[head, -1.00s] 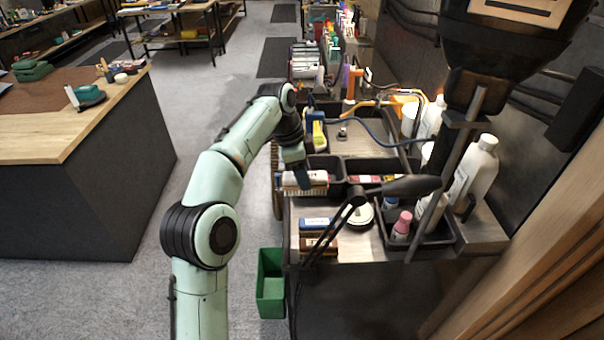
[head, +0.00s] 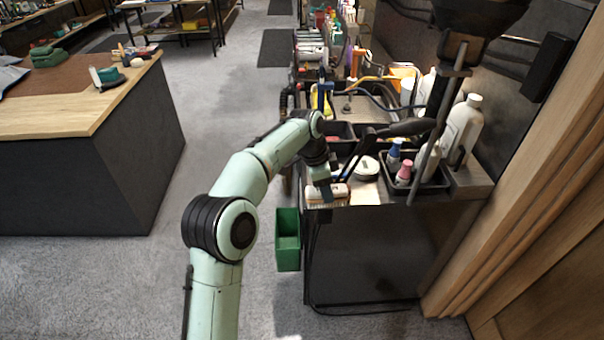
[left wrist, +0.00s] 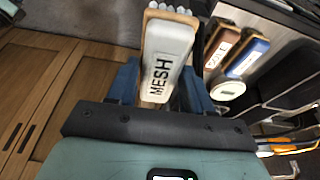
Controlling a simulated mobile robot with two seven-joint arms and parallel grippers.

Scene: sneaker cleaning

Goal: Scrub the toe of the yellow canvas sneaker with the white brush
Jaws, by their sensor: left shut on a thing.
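My left gripper (head: 323,190) is shut on a white brush (left wrist: 170,50) with "MESH" lettered on it. The brush lies between the blue fingers, and its pale bristle tufts show at the top edge of the left wrist view. In the head view the gripper and the white brush (head: 341,194) are at the bench's near left edge; I cannot tell if the brush touches the bench. I cannot make out the yellow canvas sneaker. A small yellow thing (head: 321,97) farther back on the bench is too unclear to name. My right gripper is not in view.
A brown brush (left wrist: 219,47) and a blue brush (left wrist: 248,57) lie beside the held one. A black tray (head: 433,186) with bottles stands on the right. A green bin (head: 288,243) hangs at the bench's front left. A wooden counter (head: 112,104) stands left across open floor.

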